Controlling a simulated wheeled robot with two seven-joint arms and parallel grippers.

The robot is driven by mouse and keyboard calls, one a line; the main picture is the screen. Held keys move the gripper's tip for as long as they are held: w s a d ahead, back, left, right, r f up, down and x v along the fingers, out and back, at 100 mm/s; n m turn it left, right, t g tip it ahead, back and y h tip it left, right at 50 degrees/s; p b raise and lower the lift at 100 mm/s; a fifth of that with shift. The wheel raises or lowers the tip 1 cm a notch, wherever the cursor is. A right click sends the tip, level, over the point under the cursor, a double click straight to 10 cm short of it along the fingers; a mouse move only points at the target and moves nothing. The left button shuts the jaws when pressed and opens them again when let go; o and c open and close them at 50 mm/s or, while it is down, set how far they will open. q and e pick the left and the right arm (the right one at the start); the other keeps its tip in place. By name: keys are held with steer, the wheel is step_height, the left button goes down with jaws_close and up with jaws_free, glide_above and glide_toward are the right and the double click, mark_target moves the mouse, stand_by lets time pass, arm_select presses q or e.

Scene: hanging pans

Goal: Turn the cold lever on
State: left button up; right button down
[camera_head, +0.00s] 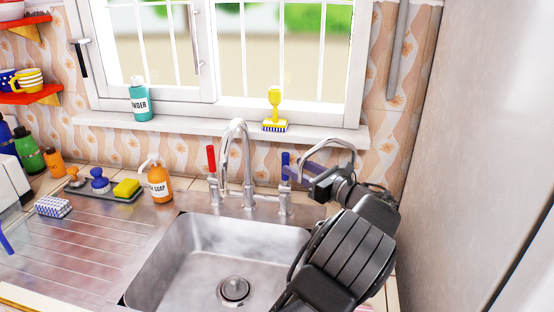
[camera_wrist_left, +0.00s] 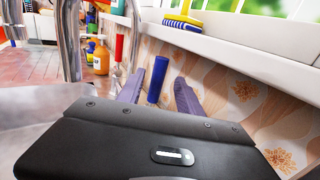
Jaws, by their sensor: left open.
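The sink tap has a chrome curved spout (camera_head: 236,150) with a red lever (camera_head: 211,160) on its left and a blue lever (camera_head: 285,165) on its right. Both levers stand about upright. My left gripper (camera_head: 297,165) is open at the blue lever. In the left wrist view the blue lever (camera_wrist_left: 158,80) shows between its two purple fingers (camera_wrist_left: 158,92), with a gap on each side; contact cannot be seen. The red lever (camera_wrist_left: 119,47) shows beyond the left finger. My right gripper is not in view.
The steel sink basin (camera_head: 212,248) lies below the tap. The window sill (camera_head: 220,125) with a yellow brush (camera_head: 275,96) and a teal powder bottle (camera_head: 140,102) runs behind. A wall panel (camera_head: 470,150) closes the right.

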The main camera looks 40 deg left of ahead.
arm_select(q)
steer(key=shift+r, duration=0.1)
steer(key=a+p, duration=0.1)
steer(key=a, duration=0.6)
steer(key=shift+w+a, duration=0.3)
steer(key=shift+a, duration=0.1)
steer(key=shift+c, duration=0.4)
jaws_close()
stand_by(0.9)
